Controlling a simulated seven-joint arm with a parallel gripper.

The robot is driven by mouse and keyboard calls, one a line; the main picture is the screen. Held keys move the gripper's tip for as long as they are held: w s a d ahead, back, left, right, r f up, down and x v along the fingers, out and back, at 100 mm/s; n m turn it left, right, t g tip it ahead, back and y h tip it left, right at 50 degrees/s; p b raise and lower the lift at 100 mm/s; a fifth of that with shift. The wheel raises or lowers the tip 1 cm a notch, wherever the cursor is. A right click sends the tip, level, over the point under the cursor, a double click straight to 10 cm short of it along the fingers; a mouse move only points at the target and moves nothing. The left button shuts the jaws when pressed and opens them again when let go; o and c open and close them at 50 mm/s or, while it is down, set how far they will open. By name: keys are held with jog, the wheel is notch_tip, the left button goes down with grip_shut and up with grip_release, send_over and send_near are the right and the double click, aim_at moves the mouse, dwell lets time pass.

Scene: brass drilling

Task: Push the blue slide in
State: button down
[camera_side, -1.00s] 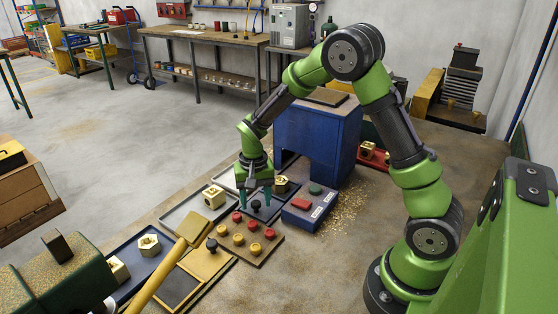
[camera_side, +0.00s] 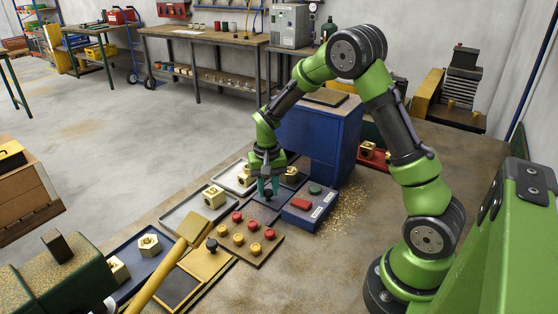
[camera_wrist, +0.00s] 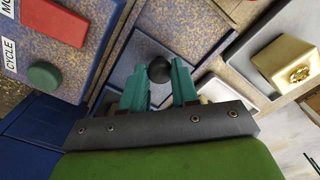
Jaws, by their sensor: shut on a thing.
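The blue slide (camera_side: 264,213) is a flat dark blue plate in front of the blue machine cabinet (camera_side: 318,140). A round black knob (camera_side: 268,197) stands on it. My gripper (camera_side: 268,192) points down with its teal fingers on either side of the knob, shut on it. In the wrist view the knob (camera_wrist: 159,70) shows between the fingertips, and the slide's plate (camera_wrist: 125,65) lies beneath. A brass piece (camera_side: 290,175) sits just behind and right of my gripper. The slide's far end is hidden by my gripper and the cabinet.
A blue control box (camera_side: 308,208) with red and green buttons stands close on the right. A board with red and yellow knobs (camera_side: 244,240) lies in front. Brass blocks (camera_side: 213,197) sit in grey trays on the left. Brass chips (camera_side: 345,208) litter the table at right.

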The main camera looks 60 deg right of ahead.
send_near(285, 184)
notch_tip(285, 184, down, 5)
jog(key=shift+f, duration=0.1)
jog(key=c, duration=1)
grip_release()
jog(key=shift+o, duration=0.7)
jog(key=shift+a, duration=0.1)
jog(key=shift+r, duration=0.3)
notch_tip(285, 184, up, 16)
jog(key=shift+r, duration=0.1)
